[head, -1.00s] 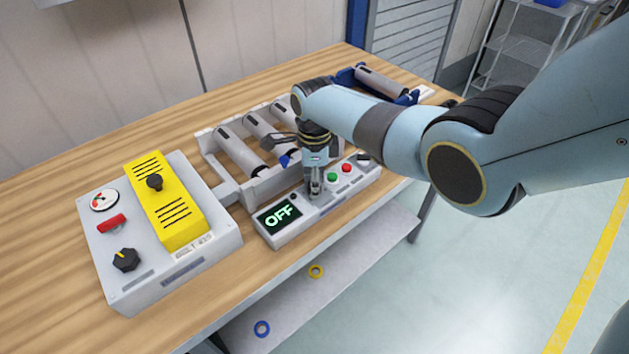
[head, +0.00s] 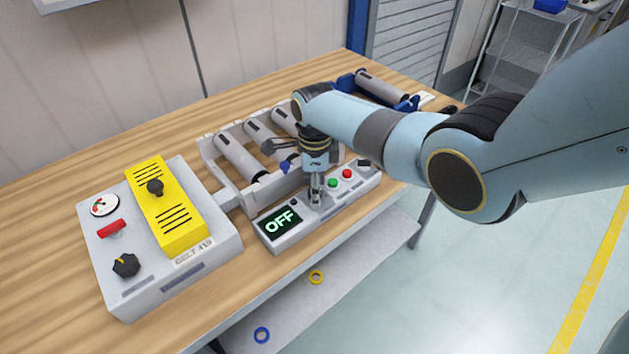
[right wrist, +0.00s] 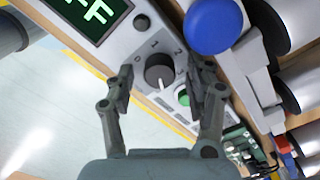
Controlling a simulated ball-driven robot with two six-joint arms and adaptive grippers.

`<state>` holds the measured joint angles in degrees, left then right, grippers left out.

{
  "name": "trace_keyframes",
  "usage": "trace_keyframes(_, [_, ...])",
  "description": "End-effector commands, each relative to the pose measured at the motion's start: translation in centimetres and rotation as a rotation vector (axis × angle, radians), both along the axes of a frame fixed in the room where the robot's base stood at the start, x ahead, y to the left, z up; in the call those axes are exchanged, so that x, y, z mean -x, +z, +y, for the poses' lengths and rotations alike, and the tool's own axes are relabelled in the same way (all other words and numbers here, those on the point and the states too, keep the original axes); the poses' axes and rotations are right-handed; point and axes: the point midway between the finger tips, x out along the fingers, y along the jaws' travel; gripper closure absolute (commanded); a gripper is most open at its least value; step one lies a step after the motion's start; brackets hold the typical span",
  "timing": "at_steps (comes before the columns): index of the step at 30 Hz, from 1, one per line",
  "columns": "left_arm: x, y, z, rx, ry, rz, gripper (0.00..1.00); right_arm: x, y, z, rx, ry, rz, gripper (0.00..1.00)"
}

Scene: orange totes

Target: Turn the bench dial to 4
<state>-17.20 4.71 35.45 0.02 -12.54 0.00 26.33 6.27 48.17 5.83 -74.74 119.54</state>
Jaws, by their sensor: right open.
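The bench dial (right wrist: 159,70) is a dark round knob with a pale pointer, set on a light grey control box (head: 275,243). In the right wrist view, numbers are printed around it and its pointer faces the gripper side; I cannot read which mark it meets. My right gripper (head: 315,201) is pointing down over the box. In the right wrist view its open fingers (right wrist: 167,85) stand on either side of the dial, with gaps to it. The display (head: 280,219) beside the dial reads OFF. My left gripper is not in view.
Green (head: 333,183) and red (head: 347,174) buttons and another black knob (head: 364,163) sit farther along the box. A roller conveyor (head: 236,155) stands behind. A grey and yellow unit (head: 119,293) with its own black knob (head: 126,265) is at left.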

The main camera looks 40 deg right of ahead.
Motion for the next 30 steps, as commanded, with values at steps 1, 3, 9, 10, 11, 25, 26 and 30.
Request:
trace_keyframes(1, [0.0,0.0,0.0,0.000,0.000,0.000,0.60,0.0,0.2,0.0,0.001,0.000,-0.001,0.46])
trace_keyframes(3, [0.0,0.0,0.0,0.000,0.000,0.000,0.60,-0.1,0.8,0.0,0.000,0.000,-0.002,0.46])
trace_keyframes(9, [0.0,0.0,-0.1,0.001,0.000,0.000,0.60,-0.2,4.3,-0.1,0.000,0.000,-0.006,0.46])
trace_keyframes(10, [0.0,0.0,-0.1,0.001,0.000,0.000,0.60,-0.2,5.0,-0.1,0.001,0.000,-0.007,0.46])
trace_keyframes(11, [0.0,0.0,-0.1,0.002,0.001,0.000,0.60,-0.1,5.7,-0.1,0.001,0.000,-0.007,0.46])
trace_keyframes(25, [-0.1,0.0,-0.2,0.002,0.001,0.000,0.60,0.0,11.9,0.0,0.000,0.000,-0.001,0.46])
trace_keyframes(26, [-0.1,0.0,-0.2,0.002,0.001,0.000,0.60,0.0,11.9,0.0,0.000,0.000,0.000,0.46])
trace_keyframes(30, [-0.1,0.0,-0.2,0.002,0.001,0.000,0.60,0.0,11.9,0.0,0.000,0.000,0.000,0.46])
